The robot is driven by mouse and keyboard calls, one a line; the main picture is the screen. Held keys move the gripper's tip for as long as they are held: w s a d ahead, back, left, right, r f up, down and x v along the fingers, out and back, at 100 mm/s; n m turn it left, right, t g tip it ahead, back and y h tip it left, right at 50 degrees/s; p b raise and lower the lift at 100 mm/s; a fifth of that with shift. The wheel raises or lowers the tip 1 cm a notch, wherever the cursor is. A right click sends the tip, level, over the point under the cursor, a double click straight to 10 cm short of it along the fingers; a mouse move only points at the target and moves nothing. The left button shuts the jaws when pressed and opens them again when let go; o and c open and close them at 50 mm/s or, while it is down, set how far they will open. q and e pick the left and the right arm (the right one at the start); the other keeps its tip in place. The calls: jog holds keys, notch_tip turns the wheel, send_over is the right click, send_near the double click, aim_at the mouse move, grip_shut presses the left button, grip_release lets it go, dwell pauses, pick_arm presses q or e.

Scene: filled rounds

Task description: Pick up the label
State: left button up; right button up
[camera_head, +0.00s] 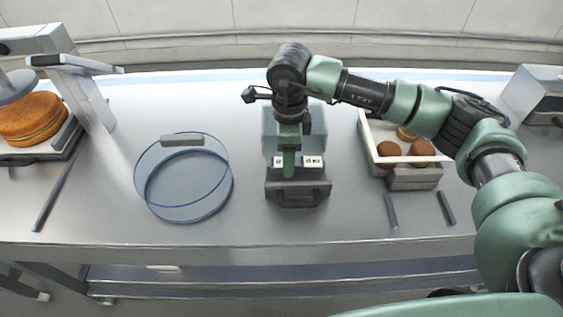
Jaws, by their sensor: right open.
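A small white label (313,161) with dark print lies on top of a grey block-like holder (297,187) with a dark handle, at the middle of the table. Another white patch (278,162) shows just left of the gripper; I cannot tell whether it is the same label or a second one. My right gripper (289,170) points down directly over the holder, between the white pieces. It is open, and I see nothing held in it. Its fingers partly hide the holder's top, and I cannot tell whether they touch the label. My left gripper is out of view.
A clear round container with blue rims (205,216) stands to the left. A white tray (371,150) of brown round items stands to the right, with dark bars (446,208) in front. A press-like stand (92,100) with a cake-like round (32,116) is far left.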

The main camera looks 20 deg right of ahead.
jog(key=c, duration=0.9)
jog(key=shift+r, duration=0.1)
